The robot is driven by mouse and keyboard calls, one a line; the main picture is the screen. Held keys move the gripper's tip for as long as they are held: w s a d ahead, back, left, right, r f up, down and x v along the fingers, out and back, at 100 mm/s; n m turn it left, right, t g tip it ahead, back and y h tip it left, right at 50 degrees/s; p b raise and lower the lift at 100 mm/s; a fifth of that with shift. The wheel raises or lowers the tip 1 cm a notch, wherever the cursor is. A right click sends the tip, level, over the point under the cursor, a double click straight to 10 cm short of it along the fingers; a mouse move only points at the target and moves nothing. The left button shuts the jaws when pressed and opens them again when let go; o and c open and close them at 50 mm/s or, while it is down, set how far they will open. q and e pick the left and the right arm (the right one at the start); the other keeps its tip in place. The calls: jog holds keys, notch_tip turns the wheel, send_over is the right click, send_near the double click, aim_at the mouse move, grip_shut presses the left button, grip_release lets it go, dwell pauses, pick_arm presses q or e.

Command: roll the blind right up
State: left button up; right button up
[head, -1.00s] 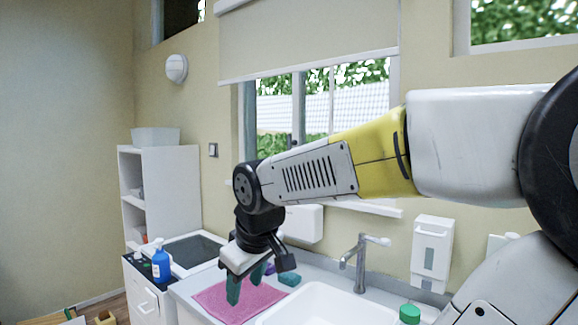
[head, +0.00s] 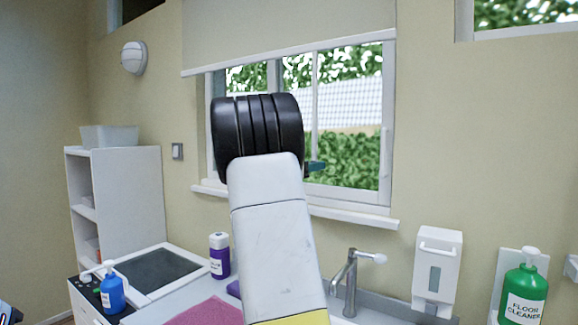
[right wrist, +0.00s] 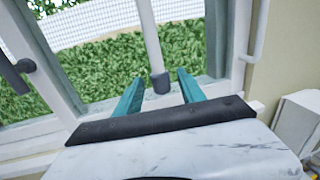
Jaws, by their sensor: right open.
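The cream blind (head: 290,35) hangs part-way down over the top of the window, its pale bottom bar (head: 290,57) level and straight. A thin white rod (head: 314,105) hangs below it in front of the panes. In the right wrist view the rod (right wrist: 150,35) ends in a dark grey tip (right wrist: 160,83). My right gripper (right wrist: 160,76) is open, with its teal fingers to either side of that tip in the picture; I cannot tell the depth. In the head view my right arm hides most of the gripper, and one teal fingertip (head: 316,166) shows.
The window sill (head: 350,216) juts out below. A tap (head: 347,275), a wall dispenser (head: 437,265) and a green floor cleaner bottle (head: 525,290) stand lower right. A dark window handle (right wrist: 20,75) is at left in the wrist view. A white shelf unit (head: 120,195) stands left.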

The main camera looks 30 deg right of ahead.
jog(key=x, duration=0.4)
jog(key=shift+w+d, duration=0.15)
jog(key=shift+d, duration=0.25)
jog(key=shift+c, duration=0.2)
grip_shut()
dwell(0.9)
